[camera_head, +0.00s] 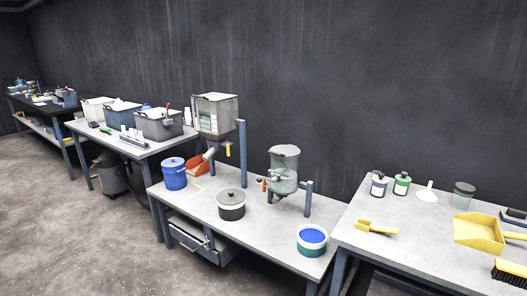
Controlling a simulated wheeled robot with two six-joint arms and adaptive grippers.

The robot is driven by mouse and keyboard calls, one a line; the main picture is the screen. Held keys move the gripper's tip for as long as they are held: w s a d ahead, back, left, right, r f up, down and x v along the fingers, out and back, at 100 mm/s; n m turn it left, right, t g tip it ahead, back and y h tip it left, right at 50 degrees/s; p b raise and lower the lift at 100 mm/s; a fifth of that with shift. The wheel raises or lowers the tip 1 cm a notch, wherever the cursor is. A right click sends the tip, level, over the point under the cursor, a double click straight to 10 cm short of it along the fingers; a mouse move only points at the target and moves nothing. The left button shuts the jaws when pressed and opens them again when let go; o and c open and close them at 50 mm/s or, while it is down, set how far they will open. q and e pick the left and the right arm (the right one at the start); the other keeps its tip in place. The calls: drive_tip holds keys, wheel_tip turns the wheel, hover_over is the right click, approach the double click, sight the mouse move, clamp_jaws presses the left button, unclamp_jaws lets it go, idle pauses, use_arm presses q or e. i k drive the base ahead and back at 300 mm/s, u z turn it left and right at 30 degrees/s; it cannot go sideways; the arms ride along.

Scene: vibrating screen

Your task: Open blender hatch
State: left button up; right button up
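A grey rounded vessel (284,161), which looks like the blender, is held on blue posts above the middle table (262,232). It has a lid-like top and small fittings on its left side, one of them orange-red. I cannot make out clearly which part is the hatch or whether it is open. A box-shaped grey unit (215,113) stands on blue posts to its left, with a spout below. Neither of my grippers shows in this view.
A blue lidded bucket (174,175), a lidded pot (231,205) and a tub with blue contents (312,238) stand on the middle table. The right table holds bottles (379,185), a yellow scoop (376,227), a yellow dustpan (481,231) and a brush (508,272). Floor at lower left is clear.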

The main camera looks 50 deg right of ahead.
sight(289, 150)
drive_tip(key=z, duration=0.25)
drive_tip(key=i, duration=1.15)
drive_tip(key=z, duration=1.45)
drive_tip(key=i, duration=0.85)
drive_tip(key=z, duration=0.8)
